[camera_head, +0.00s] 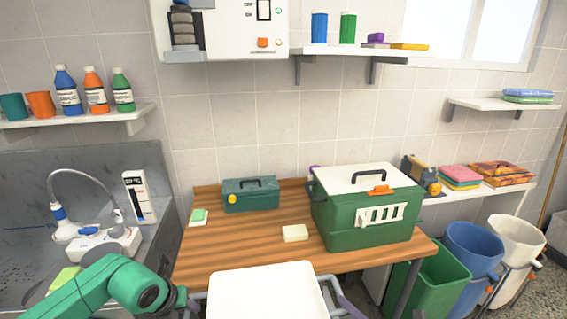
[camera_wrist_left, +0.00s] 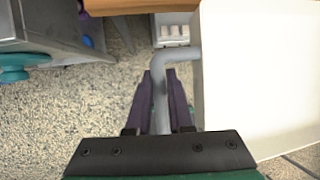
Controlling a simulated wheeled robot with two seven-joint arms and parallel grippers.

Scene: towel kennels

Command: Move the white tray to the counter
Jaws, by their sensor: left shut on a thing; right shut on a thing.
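The white tray (camera_head: 262,292) is at the bottom middle of the head view, in front of the wooden counter (camera_head: 262,250), and overlaps its front edge in the picture. Its near part is cut off. In the left wrist view the tray (camera_wrist_left: 255,80) lies to the right, with floor below it and the counter's edge (camera_wrist_left: 140,5) at the top. My left gripper (camera_wrist_left: 160,78) is shut around the tray's grey side handle (camera_wrist_left: 172,57). My right gripper (camera_head: 345,303) shows only as purple fingers by the grey handle at the tray's right side; it is shut there.
On the counter stand a green-and-white pet carrier (camera_head: 365,212), a small green toolbox (camera_head: 250,196), a cream block (camera_head: 295,233) and a green-and-white sponge (camera_head: 198,216). A sink unit (camera_head: 25,240) is at left; green (camera_head: 435,280) and blue (camera_head: 470,255) bins stand at right.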

